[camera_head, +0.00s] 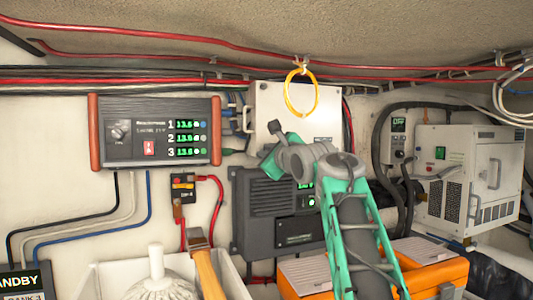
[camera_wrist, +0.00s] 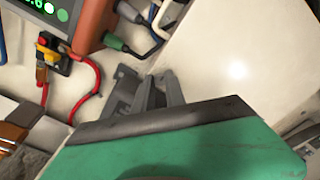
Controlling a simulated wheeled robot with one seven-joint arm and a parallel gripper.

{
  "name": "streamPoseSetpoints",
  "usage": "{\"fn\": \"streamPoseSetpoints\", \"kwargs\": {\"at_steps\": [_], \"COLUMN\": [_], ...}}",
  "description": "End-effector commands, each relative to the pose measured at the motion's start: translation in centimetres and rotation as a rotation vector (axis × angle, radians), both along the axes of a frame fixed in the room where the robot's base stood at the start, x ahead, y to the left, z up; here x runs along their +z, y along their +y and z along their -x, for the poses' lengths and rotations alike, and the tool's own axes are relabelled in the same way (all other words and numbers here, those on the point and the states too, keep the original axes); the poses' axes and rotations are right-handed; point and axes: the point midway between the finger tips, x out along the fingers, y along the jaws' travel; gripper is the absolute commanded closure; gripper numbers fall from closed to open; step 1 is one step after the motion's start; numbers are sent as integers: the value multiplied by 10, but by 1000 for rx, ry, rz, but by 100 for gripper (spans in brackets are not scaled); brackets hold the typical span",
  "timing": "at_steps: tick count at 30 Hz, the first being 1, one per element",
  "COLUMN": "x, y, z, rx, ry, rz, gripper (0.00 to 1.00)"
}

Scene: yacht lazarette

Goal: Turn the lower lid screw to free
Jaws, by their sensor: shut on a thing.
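A pale metal box with a flat lid (camera_head: 318,105) is fixed to the wall in the head view. In the wrist view its pale face (camera_wrist: 222,62) fills the upper right. My gripper (camera_head: 268,152) is at the box's lower left corner, and its grey fingers (camera_wrist: 150,90) show in the wrist view. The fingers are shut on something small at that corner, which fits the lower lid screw. The screw itself is hidden by the fingers, and its turned angle cannot be seen.
A charger panel with green readouts (camera_head: 155,132) hangs left of the box, with a red-and-yellow switch (camera_head: 183,187) below it. A dark unit (camera_head: 262,215) sits beneath the box. A yellow ring (camera_head: 301,92) hangs before the lid. A white cabinet (camera_head: 470,180) is at right.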

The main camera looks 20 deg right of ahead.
Motion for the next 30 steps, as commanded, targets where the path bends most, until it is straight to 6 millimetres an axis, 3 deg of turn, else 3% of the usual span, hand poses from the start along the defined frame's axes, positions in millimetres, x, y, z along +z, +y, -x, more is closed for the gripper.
{"fn": "streamPoseSetpoints", "kwargs": {"at_steps": [11, 30], "x": [0, 0], "y": [0, 0], "z": [0, 0], "rx": [1, 1], "ry": [3, 3], "rz": [146, 732], "gripper": [100, 100]}}
